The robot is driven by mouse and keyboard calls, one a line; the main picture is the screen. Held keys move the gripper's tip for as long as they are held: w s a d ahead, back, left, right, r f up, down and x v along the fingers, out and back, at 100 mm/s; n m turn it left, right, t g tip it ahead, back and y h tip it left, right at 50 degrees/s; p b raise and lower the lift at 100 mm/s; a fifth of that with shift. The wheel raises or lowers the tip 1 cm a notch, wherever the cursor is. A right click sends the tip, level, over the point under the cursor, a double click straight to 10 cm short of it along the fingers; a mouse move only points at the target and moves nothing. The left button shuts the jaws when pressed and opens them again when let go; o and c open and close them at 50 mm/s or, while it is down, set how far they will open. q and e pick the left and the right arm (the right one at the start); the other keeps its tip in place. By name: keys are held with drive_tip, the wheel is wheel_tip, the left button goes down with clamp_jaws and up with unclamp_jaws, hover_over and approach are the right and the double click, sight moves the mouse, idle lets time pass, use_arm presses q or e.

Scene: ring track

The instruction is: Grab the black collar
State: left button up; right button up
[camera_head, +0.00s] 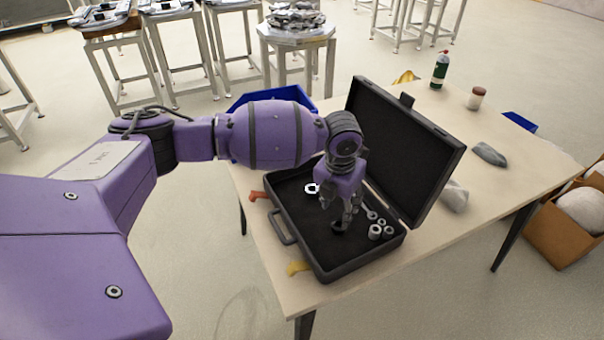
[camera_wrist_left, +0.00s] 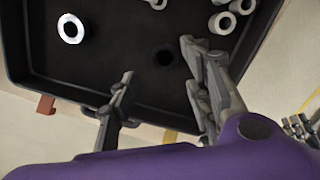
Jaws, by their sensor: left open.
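The black collar (camera_head: 338,226) is a small dark ring lying on the dark floor of the open black case (camera_head: 284,232). In the left wrist view the collar (camera_wrist_left: 164,56) is faint against the lining. My left gripper (camera_head: 345,217) is over the case, pointing down just above the collar. In the wrist view its fingers (camera_wrist_left: 159,62) are spread, with the collar showing between and beyond the tips. Nothing is held. A grey jointed shape at the wrist view's right edge may be my right gripper (camera_wrist_left: 301,127), cut off and too small to read.
A bright silver ring (camera_head: 312,188) lies left in the case; several silver collars (camera_head: 375,231) and a wrench-like part lie right. The raised lid (camera_head: 405,150) stands behind. A blue bin (camera_head: 270,98), green bottle (camera_head: 440,68) and red-capped jar (camera_head: 476,98) are on the table (camera_head: 500,185).

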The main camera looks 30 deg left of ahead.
sight(338, 223)
use_arm(q)
drive_tip(key=f, duration=0.7)
drive_tip(key=shift+w, duration=0.3)
drive_tip(key=shift+r, duration=0.1)
drive_tip(key=c, duration=1.1)
clamp_jaws()
drive_tip(key=shift+d+r, duration=0.1)
